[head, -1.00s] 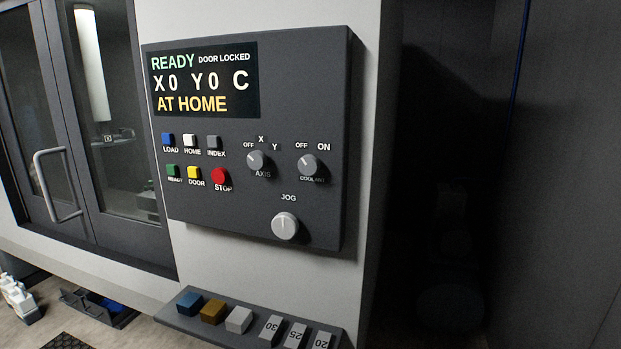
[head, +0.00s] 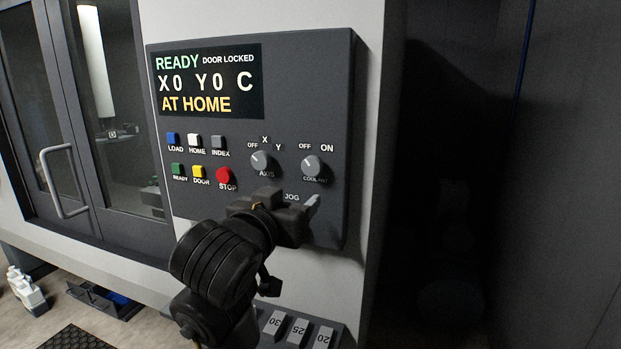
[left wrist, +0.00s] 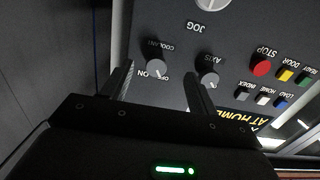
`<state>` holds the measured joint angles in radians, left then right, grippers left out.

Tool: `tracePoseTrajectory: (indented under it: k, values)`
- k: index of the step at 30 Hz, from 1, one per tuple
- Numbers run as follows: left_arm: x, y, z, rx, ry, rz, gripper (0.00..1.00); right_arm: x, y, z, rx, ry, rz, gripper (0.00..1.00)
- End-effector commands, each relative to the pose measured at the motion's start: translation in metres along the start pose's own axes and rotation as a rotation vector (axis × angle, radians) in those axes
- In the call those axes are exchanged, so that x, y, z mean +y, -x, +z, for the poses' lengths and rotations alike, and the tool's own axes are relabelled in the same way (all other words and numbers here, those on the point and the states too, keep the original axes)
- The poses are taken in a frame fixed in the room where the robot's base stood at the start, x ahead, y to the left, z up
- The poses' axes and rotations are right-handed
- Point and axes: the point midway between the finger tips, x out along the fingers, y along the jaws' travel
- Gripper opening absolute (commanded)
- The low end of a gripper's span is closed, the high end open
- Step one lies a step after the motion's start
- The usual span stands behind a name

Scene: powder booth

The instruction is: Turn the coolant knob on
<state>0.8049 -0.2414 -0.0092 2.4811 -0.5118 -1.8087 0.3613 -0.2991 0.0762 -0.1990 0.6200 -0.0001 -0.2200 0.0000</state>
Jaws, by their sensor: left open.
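The coolant knob (head: 312,166) is a round grey dial at the right of the dark control panel (head: 335,100). Its light mark points up-left, toward OFF; ON is printed at its upper right. My left gripper (head: 297,198) is open and empty, just below the coolant knob in the head view, covering the jog knob. In the left wrist view, which is upside down, the coolant knob (left wrist: 155,68) shows between the two spread fingers (left wrist: 160,80), nearer the left one. I see no contact; the remaining gap is hard to judge. My right gripper is not in view.
The axis knob (head: 261,161) sits close left of the coolant knob. The red stop button (head: 223,175) and several coloured buttons are further left. A ledge with numbered blocks (head: 298,331) lies below.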

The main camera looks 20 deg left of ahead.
Motion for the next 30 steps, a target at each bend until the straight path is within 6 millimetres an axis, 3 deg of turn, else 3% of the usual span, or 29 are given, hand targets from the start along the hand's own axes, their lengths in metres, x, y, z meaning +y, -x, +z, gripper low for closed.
tracePoseTrajectory:
  k: [3,11,17,24,30]
  values:
    - [0.001,0.012,-0.024,0.055,0.005,-0.009,0.59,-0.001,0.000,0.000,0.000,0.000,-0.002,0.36]
    - [0.001,0.011,-0.031,0.065,0.007,-0.012,0.59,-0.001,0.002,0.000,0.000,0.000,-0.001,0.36]
    - [0.000,-0.018,-0.033,0.062,0.002,-0.013,0.59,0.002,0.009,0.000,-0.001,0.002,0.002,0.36]
    - [-0.001,-0.063,-0.033,0.066,0.000,-0.013,0.59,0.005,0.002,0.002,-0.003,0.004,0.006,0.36]
    - [0.000,-0.086,-0.035,0.067,0.002,-0.011,0.59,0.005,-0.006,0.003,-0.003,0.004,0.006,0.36]
